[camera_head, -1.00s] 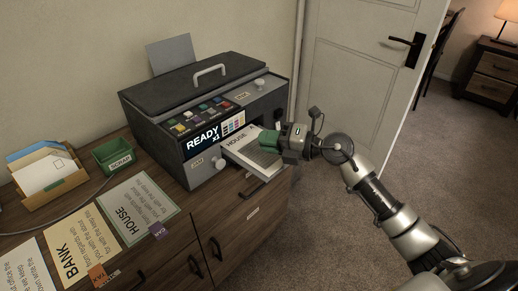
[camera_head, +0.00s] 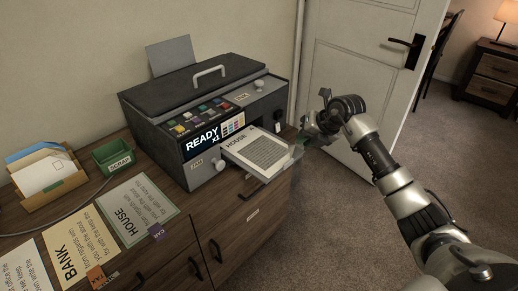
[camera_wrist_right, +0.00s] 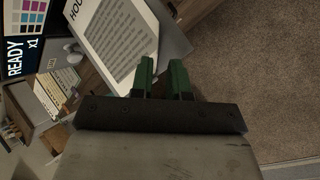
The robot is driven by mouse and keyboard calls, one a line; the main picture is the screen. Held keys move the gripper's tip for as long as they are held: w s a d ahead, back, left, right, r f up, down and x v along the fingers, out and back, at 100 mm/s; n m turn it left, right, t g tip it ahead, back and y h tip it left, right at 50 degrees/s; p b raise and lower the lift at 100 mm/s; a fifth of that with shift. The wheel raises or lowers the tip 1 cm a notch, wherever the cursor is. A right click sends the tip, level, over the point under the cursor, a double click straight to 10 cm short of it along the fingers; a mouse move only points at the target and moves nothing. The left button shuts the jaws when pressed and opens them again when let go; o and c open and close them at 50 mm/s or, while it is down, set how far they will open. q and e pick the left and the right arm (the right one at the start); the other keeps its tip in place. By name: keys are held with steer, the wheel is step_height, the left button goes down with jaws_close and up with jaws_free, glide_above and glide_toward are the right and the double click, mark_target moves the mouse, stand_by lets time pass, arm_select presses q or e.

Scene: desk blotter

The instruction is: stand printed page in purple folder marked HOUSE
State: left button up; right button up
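The printed page (camera_head: 258,152), headed HOUSE, lies face up on the printer's output tray (camera_head: 278,169). It also shows in the right wrist view (camera_wrist_right: 112,40). My right gripper (camera_head: 306,142) is just right of the tray's outer end. In the right wrist view its two green fingers (camera_wrist_right: 163,78) stand apart with nothing between them, close to the tray's edge. A sheet marked HOUSE (camera_head: 133,205) with a pale green border lies on the desk, a purple tab (camera_head: 157,232) at its lower edge. I see no clear purple folder marked HOUSE. My left gripper is out of view.
The dark printer (camera_head: 205,118) reads READY x1. A green SCRAP bin (camera_head: 113,156) and an organiser with envelopes (camera_head: 50,178) stand at left. A BANK sheet (camera_head: 80,245) lies near an orange tab (camera_head: 97,275). Open floor (camera_head: 330,225) lies right of the desk; a door stands behind.

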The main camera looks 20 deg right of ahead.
mark_target(295, 153)
steer(key=x, duration=0.4)
steer(key=shift+w+a+f, duration=0.1)
steer(key=shift+w+a, duration=0.1)
steer(key=shift+c, duration=0.5)
jaws_close()
